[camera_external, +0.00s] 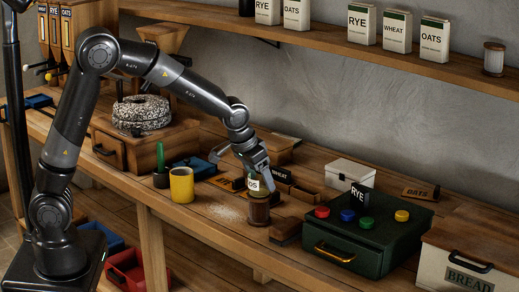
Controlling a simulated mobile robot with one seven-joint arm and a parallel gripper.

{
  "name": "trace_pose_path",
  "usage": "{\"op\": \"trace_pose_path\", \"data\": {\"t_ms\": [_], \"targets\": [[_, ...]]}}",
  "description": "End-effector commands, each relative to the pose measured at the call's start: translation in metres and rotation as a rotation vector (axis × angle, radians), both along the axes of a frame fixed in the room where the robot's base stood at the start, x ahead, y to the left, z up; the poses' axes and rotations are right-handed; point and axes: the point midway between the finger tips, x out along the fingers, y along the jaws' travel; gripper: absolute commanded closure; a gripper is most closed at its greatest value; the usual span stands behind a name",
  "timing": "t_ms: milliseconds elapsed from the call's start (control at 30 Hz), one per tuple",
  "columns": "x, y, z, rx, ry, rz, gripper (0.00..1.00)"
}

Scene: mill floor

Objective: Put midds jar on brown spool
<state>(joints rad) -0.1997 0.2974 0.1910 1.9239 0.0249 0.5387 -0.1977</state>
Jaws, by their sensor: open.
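The midds jar (253,184) shows a pale label ending in "DS", with the rest of the word covered by my gripper. It is upright directly above a dark brown spool (259,212) on the bench and appears to rest on its top. The spool has a wider base. My gripper (252,172) is open and points down at the jar, with its fingers at the jar's upper part. Whether the fingers touch the jar cannot be told.
A yellow cup (181,185) stands to the left. A brush (286,231) lies close right of the spool. A green box (370,240) with coloured knobs and a bread bin (470,262) stand farther right. Small wooden trays (308,191) lie behind. Pale powder covers the bench nearby.

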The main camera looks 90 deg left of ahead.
Motion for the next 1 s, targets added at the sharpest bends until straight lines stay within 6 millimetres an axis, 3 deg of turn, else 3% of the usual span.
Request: {"op": "trace_pose_path", "data": {"t_ms": [267,733,1000], "targets": [[-0.003,-0.003,0.016,0.001,-0.003,0.0,0.23],[-0.033,-0.021,0.099,0.001,-0.003,-0.001,0.23],[-0.039,-0.024,0.115,0.001,-0.001,-0.001,0.23]]}}
